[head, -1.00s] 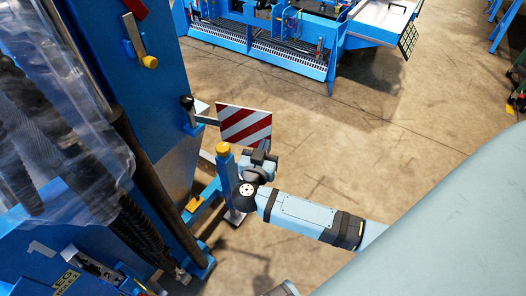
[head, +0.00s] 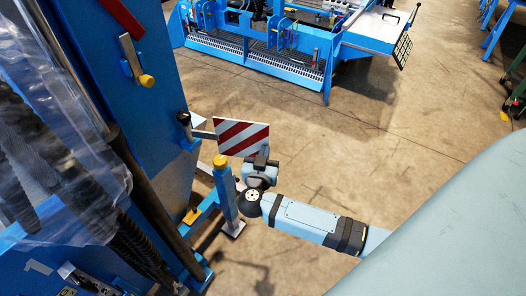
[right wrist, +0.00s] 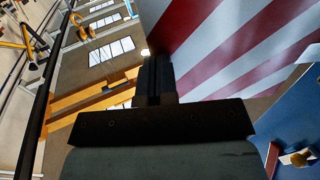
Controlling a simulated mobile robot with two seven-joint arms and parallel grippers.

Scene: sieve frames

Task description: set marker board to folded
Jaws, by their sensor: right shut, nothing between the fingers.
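The marker board (head: 241,137) is a red-and-white striped plate on a grey arm (head: 203,134) that sticks out to the right from the blue machine. It stands out from the machine's side. My right gripper (head: 262,160) is at the board's lower right corner in the head view. In the right wrist view the board (right wrist: 235,50) fills the upper right, close beside the shut fingers (right wrist: 155,75). The fingers hold nothing, and I cannot tell whether they touch the board. My left gripper is not in view.
The blue machine (head: 165,100) with a clear plastic cover fills the left. A blue post with a yellow cap (head: 220,161) stands just below the board, close to my right wrist. Another blue machine (head: 265,55) stands at the back. Open concrete floor lies to the right.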

